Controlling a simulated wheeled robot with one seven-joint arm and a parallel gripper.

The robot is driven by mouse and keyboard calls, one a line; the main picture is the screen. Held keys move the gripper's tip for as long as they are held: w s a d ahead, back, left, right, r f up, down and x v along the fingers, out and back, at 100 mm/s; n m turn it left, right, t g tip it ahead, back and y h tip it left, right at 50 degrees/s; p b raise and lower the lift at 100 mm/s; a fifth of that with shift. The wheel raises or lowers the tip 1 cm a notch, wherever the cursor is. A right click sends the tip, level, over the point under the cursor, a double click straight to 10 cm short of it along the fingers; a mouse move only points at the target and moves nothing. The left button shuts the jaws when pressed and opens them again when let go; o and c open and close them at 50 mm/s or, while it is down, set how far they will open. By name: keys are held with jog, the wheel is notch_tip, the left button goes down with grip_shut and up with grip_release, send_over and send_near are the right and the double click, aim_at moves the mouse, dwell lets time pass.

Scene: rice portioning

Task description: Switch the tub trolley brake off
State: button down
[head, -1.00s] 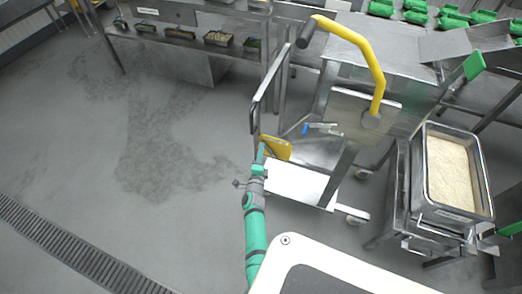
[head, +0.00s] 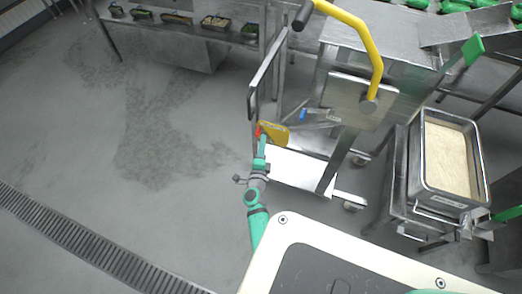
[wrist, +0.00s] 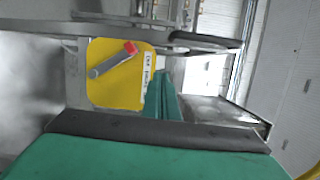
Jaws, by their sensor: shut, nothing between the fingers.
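The trolley's yellow brake plate (head: 275,134) sits low on its upright frame, above a pale flat deck (head: 300,171). In the wrist view the plate (wrist: 120,92) carries a grey lever (wrist: 110,62) with a red tip (wrist: 130,48). The lever slants up to the right, and the tip points toward a small label at the plate's right edge. My gripper (head: 262,142) is shut and empty, close to the plate. In the wrist view my green fingers (wrist: 165,95) are together just right of the plate; I cannot tell whether they touch it.
A metal tub of rice (head: 447,165) stands on a steel stand at the right. A yellow curved arm (head: 365,45) rises above the trolley. A steel bench (head: 190,40) with several small trays is at the back. The floor at the left is clear, with a drain grate (head: 80,245).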

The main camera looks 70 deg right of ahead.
jog(key=shift+w+r+v, duration=0.1)
jog(key=shift+r+v, duration=0.05)
jog(key=shift+v, duration=0.65)
jog(key=shift+w+r+v, duration=0.1)
jog(key=shift+r+v, duration=0.05)
jog(key=shift+v, duration=0.65)
jog(key=shift+w+r+v, duration=0.1)
jog(key=shift+r+v, duration=0.05)
jog(key=shift+v, duration=0.6)
jog(key=shift+s, duration=0.1)
jog(key=a+r+n+t+y, duration=0.2)
jog(key=a+n+t+y, duration=0.25)
jog(key=a+n, duration=0.8)
jog(key=a+r+n+t+y, duration=0.35)
jog(key=a+n+t, duration=0.3)
jog(key=a, duration=1.05)
jog(key=s+a+r+n+y, duration=0.3)
jog(key=a+n, duration=0.1)
jog(key=a, duration=0.4)
jog(key=s+a+r+n+y, duration=0.2)
jog(key=s+a+n+y, duration=0.1)
jog(key=a, duration=0.5)
jog(key=s+a+r+n+g+y, duration=0.1)
jog(key=s+a+r+n+y, duration=0.2)
jog(key=s+a+n, duration=0.2)
jog(key=a+n, duration=0.2)
jog(key=a, duration=0.1)
jog(key=shift+s+a+r, duration=0.15)
jog(key=shift+a+r, duration=0.05)
jog(key=shift+r, duration=0.1)
